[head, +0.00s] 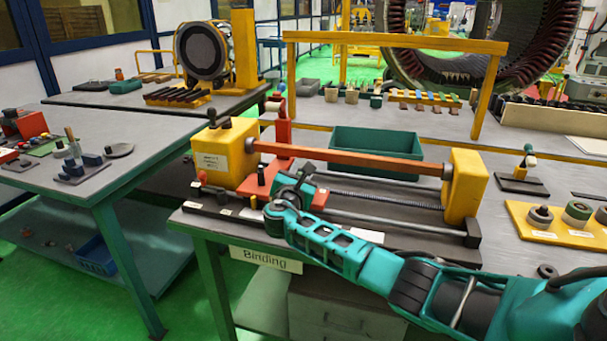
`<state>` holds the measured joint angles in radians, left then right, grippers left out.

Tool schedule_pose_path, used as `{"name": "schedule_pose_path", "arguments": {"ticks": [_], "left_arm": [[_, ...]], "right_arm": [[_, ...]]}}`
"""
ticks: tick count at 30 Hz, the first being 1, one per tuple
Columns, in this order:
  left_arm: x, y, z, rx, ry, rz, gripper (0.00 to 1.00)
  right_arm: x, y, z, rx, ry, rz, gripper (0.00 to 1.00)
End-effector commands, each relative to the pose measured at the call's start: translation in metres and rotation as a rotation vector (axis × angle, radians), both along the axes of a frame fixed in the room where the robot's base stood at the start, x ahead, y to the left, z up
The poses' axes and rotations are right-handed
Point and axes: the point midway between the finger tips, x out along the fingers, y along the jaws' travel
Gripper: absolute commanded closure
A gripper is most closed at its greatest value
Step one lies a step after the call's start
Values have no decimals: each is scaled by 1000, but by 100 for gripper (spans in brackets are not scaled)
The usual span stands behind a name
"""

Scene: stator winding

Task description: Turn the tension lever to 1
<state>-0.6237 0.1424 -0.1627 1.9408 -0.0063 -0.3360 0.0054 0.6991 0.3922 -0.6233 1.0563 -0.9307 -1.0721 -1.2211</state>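The binding bench has a yellow left end block (226,153) and a yellow right end block (465,186), joined by an orange bar (350,160). A red carriage (262,183) with a red upright sits beside the left block. I see small levers or knobs on top of the left block (212,118) and at the top of the red upright (281,90); I cannot tell which is the tension lever, and no setting is readable. My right arm reaches in from the right, its gripper (289,188) in front of the carriage. Its fingers are unclear, as is any contact. My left gripper is out of view.
A "Binding" label (265,260) hangs on the bench front. A green bin (376,151) stands behind the orange bar, and a yellow frame (395,42) rises behind. A table with small parts (95,165) is at the left.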

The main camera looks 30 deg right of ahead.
Motion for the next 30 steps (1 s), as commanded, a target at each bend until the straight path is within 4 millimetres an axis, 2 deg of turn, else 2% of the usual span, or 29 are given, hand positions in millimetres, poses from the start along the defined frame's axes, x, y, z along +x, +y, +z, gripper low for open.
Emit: {"name": "schedule_pose_path", "arguments": {"ticks": [3,12,29,30], "left_arm": [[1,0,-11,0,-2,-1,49],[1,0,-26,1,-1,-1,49],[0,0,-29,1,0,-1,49],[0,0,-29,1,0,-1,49]], "right_arm": [[2,3,-2,2,-3,-81,100],[4,5,-1,0,-3,-214,100],[4,5,2,-1,-5,-251,100],[4,5,2,-2,-5,-250,73]]}}
